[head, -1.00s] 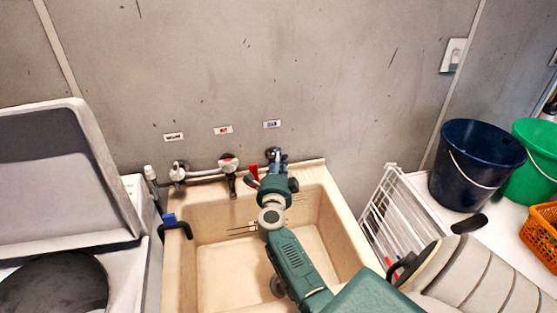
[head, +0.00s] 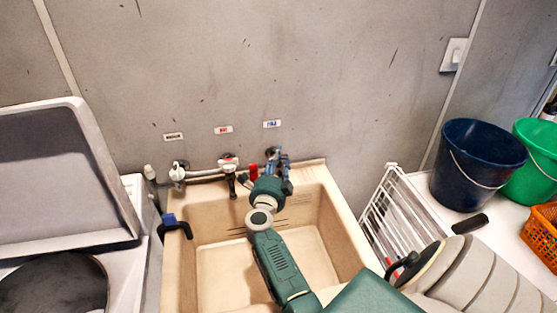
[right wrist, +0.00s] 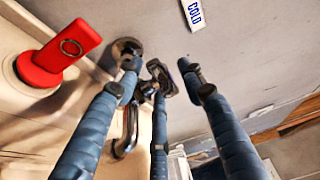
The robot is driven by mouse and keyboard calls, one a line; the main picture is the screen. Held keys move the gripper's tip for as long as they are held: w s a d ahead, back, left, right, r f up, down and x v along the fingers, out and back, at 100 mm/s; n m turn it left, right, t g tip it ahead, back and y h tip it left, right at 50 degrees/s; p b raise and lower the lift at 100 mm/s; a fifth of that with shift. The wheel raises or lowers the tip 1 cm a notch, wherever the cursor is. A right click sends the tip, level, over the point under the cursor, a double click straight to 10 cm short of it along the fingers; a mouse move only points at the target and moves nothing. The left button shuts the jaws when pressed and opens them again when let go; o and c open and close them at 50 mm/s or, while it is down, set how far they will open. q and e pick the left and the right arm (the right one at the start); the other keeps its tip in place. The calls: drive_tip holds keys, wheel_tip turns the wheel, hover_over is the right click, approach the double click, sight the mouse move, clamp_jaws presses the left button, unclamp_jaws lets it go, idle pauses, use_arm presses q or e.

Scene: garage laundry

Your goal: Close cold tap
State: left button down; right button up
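The cold tap (right wrist: 155,80) is a dark metal tap on the wall under the "COLD" label (right wrist: 195,14). In the head view the label with blue print (head: 272,124) is above the cold tap (head: 271,153), which my right gripper partly hides. My right gripper (head: 282,168) is at the tap, above the sink's back edge. In the right wrist view its blue fingers (right wrist: 158,76) are spread, with the tap's dark handle between their tips. I cannot tell whether they touch it. My left gripper is not in view.
A red tab (right wrist: 60,50) is close left of the fingers. The beige sink (head: 172,270) lies below, with other taps (head: 228,165) to the left. A white rack (head: 388,215) and dark blue bucket (head: 475,165) stand right; an open-lidded washer (head: 60,180) stands left.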

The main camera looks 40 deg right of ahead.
drive_tip(key=v, duration=0.6)
drive_tip(key=shift+s+a, duration=0.2)
drive_tip(key=shift+a, duration=0.15)
